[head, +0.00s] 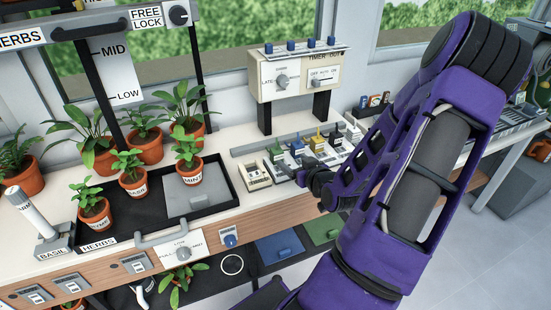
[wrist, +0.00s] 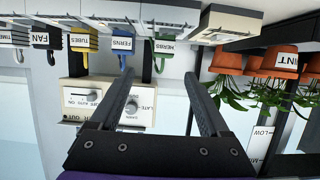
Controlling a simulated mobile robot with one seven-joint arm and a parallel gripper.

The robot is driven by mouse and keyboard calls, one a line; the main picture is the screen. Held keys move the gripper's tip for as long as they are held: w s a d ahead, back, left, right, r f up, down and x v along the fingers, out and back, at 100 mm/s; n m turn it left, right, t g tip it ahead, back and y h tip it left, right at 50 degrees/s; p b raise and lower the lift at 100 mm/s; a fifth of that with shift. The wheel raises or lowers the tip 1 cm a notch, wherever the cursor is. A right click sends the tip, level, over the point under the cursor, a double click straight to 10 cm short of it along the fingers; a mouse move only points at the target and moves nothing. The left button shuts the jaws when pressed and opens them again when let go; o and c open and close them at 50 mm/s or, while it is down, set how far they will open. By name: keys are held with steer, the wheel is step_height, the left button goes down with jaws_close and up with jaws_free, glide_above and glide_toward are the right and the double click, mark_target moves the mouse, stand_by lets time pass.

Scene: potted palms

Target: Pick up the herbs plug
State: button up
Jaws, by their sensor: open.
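The herbs plug (wrist: 166,47) is green with a white HERBS label and hangs upside down in the wrist view, which is itself inverted. In the head view the green plug (head: 276,153) stands upright in the row at the back of the bench. My gripper (wrist: 161,76) is open, with the herbs plug showing beyond and between its two fingers and nothing held. In the head view my gripper (head: 303,177) is in front of the plug row, right of the green plug, partly hidden by my arm.
The blue ferns plug (wrist: 122,46), yellow tubes plug (wrist: 83,42) and black fan plug (wrist: 42,40) sit close beside it. A timer box (head: 292,75) stands behind the row. A black tray (head: 222,203) with potted plants is at the left.

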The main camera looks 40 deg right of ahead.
mark_target(279, 153)
steer(key=x, duration=0.6)
steer(key=shift+w+f, duration=0.1)
steer(key=shift+w, duration=0.1)
steer(key=x, duration=0.4)
steer(key=shift+w+a, duration=0.2)
steer(key=shift+a, duration=0.1)
steer(key=shift+w+d+f, duration=0.15)
steer(key=shift+w+f, duration=0.1)
steer(key=shift+w, duration=0.3)
jaws_close()
